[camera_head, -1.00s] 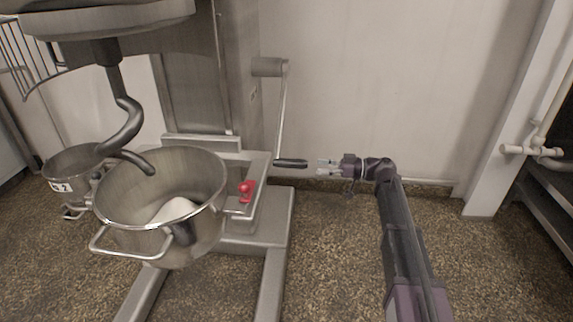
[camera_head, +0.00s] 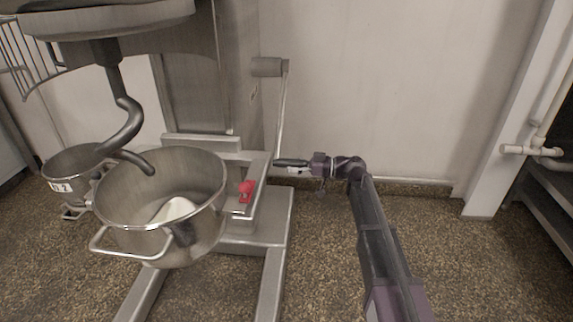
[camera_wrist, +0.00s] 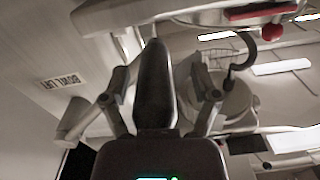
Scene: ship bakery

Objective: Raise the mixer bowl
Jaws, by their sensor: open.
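The mixer bowl (camera_head: 112,215) is a steel bowl with a wire handle, low under the dough hook (camera_head: 122,130), with something pale inside. The crank lever (camera_head: 281,110) hangs down from its hub on the mixer's right side and ends in a dark handle (camera_head: 284,162). My gripper (camera_head: 300,166) is at that handle, coming from the right. In the wrist view the dark handle (camera_wrist: 155,85) lies between the two open fingers of my gripper (camera_wrist: 160,100). Whether the fingers touch it I cannot tell.
A red knob (camera_head: 246,189) sits on the mixer base below the crank. A second bowl (camera_head: 70,165) marked 2 stands at the left. A "BOWL LIFT" label (camera_wrist: 64,82) shows in the wrist view. White pipes (camera_head: 540,150) are at the right; the floor between is clear.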

